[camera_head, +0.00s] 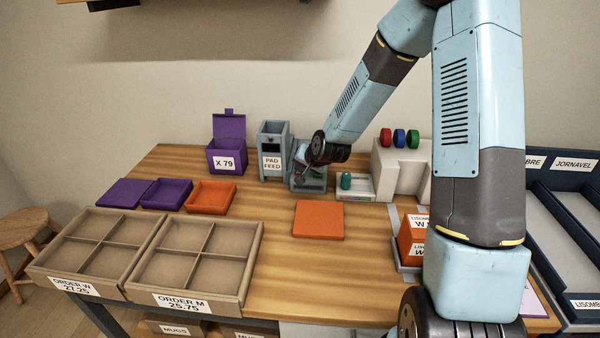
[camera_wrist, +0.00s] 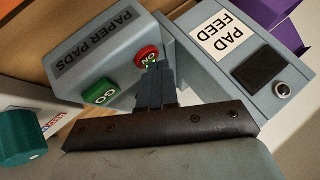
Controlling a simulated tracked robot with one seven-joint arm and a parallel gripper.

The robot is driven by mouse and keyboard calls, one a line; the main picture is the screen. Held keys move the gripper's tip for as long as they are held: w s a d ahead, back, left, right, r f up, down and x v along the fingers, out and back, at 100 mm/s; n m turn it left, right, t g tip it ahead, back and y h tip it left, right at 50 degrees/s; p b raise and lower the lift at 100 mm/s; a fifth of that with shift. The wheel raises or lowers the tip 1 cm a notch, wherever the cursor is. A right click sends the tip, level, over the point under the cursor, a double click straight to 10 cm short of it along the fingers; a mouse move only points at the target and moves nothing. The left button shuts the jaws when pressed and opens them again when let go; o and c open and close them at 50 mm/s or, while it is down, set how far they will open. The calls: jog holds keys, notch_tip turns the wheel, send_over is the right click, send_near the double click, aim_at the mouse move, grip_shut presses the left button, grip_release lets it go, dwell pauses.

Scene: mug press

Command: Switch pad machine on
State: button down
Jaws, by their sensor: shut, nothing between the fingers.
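The pad machine (camera_head: 309,185) is a small grey box at the back of the table, partly hidden by my gripper in the head view. In the wrist view, the machine (camera_wrist: 97,62) carries a "PAPER PADS" label, a red button (camera_wrist: 147,54) that seems to read ON, and a green GO button (camera_wrist: 101,92). My gripper (camera_wrist: 153,72) is shut and empty. Its fingertips are at the edge of the red button and overlap it in view. I cannot tell whether they touch or press it. In the head view the fingertips are hard to make out.
A grey pad feed tower (camera_head: 272,160) stands immediately left of the machine. It also shows in the wrist view (camera_wrist: 240,85). A small unit with a teal knob (camera_head: 346,181) stands at its right. An orange mat (camera_head: 319,220) lies in front. Purple box (camera_head: 228,150) stands farther left.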

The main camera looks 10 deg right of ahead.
jog(key=shift+r, duration=0.95)
notch_tip(320, 180, up, 6)
dwell(0.7)
dwell(1.8)
